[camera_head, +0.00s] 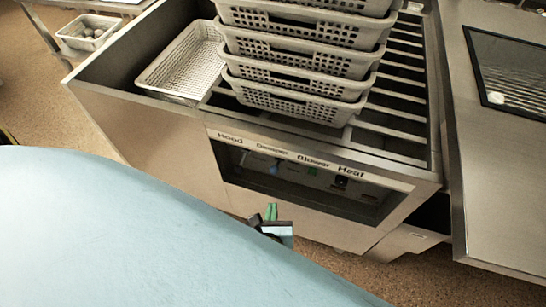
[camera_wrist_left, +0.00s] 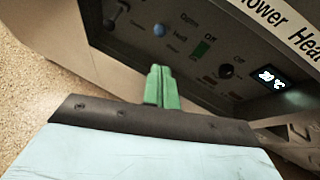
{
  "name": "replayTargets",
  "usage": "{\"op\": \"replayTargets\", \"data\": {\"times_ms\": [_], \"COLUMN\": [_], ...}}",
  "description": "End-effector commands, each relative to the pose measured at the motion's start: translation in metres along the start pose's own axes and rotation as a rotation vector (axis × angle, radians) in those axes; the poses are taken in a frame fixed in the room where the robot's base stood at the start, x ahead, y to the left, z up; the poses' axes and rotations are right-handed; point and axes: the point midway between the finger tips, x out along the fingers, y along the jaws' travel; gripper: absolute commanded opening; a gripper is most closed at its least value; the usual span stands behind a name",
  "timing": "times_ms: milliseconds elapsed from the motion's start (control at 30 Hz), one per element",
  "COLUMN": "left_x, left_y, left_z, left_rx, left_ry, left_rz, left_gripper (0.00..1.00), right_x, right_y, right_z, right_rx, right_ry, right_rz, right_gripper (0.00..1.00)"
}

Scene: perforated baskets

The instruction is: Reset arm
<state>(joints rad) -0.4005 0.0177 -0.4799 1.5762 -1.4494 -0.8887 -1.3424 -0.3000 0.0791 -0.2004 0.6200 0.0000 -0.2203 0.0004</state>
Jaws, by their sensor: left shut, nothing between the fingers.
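My left gripper (camera_head: 271,212) shows in the head view just beyond the edge of my pale blue arm, in front of the metal unit. Its green fingers are together and empty. In the left wrist view the same green fingers (camera_wrist_left: 159,84) are shut, pointing toward the control panel (camera_wrist_left: 190,50). They appear apart from the panel, though the exact gap is hard to tell. My right gripper does not show in either view.
The metal unit (camera_head: 150,130) carries a stack of perforated baskets (camera_head: 300,75) on a slatted top, with an empty basket (camera_head: 187,62) beside it. The panel has knobs, a green switch and a lit display (camera_wrist_left: 272,78). A steel counter (camera_head: 500,170) stands at right. Floor shows at left.

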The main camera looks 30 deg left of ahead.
Motion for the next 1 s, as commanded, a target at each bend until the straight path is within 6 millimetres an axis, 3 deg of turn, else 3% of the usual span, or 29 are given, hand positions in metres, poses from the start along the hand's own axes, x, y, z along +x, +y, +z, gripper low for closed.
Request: {"op": "replayTargets", "data": {"times_ms": [333, 467, 567, 633, 800, 900, 1000], "left_x": [-0.006, -0.001, 0.006, 0.007, -0.008, -0.024, -0.04], "left_y": [0.0, 0.01, 0.03, 0.053, 0.114, 0.149, 0.18], "left_z": [-0.001, -0.025, -0.073, -0.117, -0.212, -0.253, -0.281], "left_rx": [-0.003, -0.066, -0.22, -0.388, -0.893, -1.219, -1.534], "left_ry": [0.003, 0.075, 0.219, 0.349, 0.593, 0.648, 0.629], "left_rz": [0.0, 0.01, 0.049, 0.115, 0.396, 0.616, 0.84], "left_gripper": [0.0, 0.0, 0.0, 0.0, 0.0, 0.0, 0.0], "right_x": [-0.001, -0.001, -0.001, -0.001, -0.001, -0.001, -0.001], "right_y": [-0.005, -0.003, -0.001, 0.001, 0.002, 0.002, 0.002], "right_z": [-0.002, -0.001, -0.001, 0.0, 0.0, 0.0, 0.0], "right_rx": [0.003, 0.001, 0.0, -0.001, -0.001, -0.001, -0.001], "right_ry": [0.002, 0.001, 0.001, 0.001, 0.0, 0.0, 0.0], "right_rz": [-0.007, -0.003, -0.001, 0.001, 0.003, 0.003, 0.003], "right_gripper": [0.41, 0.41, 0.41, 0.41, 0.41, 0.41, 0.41]}}
